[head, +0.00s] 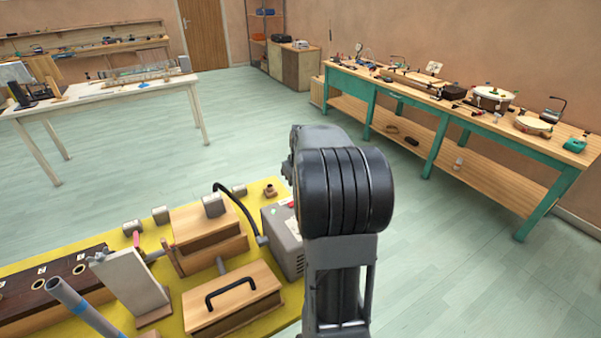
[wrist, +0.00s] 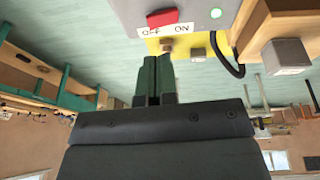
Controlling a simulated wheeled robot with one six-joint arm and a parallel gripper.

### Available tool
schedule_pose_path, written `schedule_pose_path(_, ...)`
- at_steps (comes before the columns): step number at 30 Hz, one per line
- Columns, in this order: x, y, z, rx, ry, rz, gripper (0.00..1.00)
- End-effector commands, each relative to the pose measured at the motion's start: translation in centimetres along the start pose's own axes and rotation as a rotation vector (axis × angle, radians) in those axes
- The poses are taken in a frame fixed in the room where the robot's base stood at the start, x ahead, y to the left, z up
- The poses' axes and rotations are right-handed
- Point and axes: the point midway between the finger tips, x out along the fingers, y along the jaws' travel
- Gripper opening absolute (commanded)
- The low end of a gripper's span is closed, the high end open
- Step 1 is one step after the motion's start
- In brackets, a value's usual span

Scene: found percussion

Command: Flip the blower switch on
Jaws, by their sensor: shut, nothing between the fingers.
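The blower is a grey box (head: 282,238) at the right end of the yellow board in the head view, partly hidden by my arm. In the wrist view the grey blower (wrist: 190,12) is at the top edge, cut off by the frame. Its red switch (wrist: 162,17) sits over the OFF side of a white OFF/ON label (wrist: 166,31). A small pale round spot (wrist: 216,12) is to the right. My gripper (wrist: 153,62) is shut and empty, its fingertips a little below the label in the picture. I cannot tell whether they touch anything. The head view hides my gripper.
The yellow board (head: 258,190) also carries wooden boxes (head: 235,300), a black hose (head: 235,202) and a brass fitting (head: 270,190). In the wrist view the brass fitting (wrist: 166,46) appears close to the fingertips. A green workbench (head: 440,105) stands right; floor between is clear.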

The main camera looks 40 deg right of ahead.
Motion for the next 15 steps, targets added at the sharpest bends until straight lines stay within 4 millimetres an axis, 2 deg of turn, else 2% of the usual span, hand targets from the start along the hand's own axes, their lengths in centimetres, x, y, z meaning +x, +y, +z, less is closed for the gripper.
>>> schedule_pose_path(1,-1.0,0.0,0.0,0.0,0.004,0.003,0.0)
schedule_pose_path(6,-3.6,0.1,0.0,0.0,0.002,0.002,0.0)
schedule_pose_path(15,-5.8,0.1,0.0,0.001,0.0,0.001,0.0)
